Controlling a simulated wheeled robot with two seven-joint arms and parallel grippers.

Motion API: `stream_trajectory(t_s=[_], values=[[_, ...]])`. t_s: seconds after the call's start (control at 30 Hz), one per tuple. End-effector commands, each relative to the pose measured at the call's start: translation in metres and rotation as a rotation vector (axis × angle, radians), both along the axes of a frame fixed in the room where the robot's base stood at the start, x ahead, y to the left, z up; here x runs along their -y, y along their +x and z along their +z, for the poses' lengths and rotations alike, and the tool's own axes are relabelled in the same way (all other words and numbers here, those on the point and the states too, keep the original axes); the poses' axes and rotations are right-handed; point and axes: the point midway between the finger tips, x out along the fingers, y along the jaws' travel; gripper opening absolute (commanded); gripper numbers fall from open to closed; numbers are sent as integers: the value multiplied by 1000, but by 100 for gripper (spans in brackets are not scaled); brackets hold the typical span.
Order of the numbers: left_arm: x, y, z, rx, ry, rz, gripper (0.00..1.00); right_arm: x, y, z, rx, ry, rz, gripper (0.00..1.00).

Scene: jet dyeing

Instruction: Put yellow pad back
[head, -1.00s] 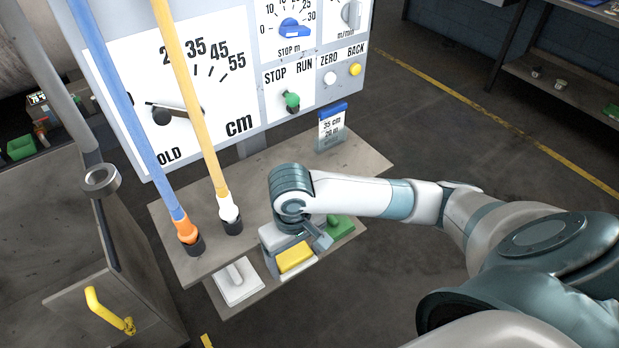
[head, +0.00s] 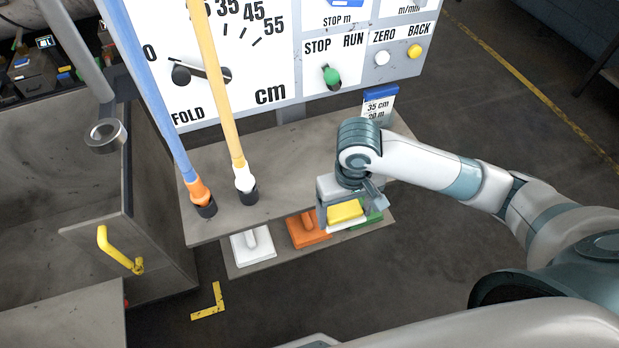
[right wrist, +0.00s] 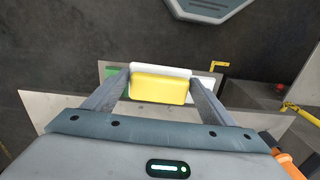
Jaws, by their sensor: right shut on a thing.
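My right gripper (head: 350,211) is shut on the yellow pad (head: 345,210), at the front of the shelf unit. In the right wrist view the yellow pad (right wrist: 160,87), with a white layer along its far edge, sits between the two fingers (right wrist: 160,95). On the low shelf (head: 268,264) are a white pad (head: 252,246) and an orange pad (head: 306,231), left of the held pad. A green pad (head: 372,218) shows partly behind the gripper at right. Whether the yellow pad touches the shelf cannot be told. My left gripper is not in view.
The upper shelf (head: 285,165) lies just behind and above the pads. A blue hose (head: 155,100) and a yellow hose (head: 217,85) rise from it at left. A blue-topped card (head: 380,103) stands at its back right. Floor in front is clear.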

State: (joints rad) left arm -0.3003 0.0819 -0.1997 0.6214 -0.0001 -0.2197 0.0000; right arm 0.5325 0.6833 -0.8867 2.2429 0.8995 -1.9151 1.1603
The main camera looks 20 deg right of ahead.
Motion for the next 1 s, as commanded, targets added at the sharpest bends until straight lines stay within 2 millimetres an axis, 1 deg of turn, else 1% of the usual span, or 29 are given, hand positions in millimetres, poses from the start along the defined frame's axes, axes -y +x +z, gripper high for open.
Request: stream_trajectory(t_s=[0.13, 0.23, 0.5, 0.6, 0.7, 1.0], values=[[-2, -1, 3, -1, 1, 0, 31, 0, 1, 4, 1, 0, 1, 57], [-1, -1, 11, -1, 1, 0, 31, -2, 5, 14, 3, 2, 5, 57], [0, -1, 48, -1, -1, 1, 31, -8, 26, 63, 6, 11, 25, 57], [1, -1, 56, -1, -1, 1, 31, -10, 31, 75, 5, 15, 30, 57], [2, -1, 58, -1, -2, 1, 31, -11, 35, 80, 5, 17, 33, 57], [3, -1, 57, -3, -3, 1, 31, -11, 35, 78, 4, 17, 33, 57]])
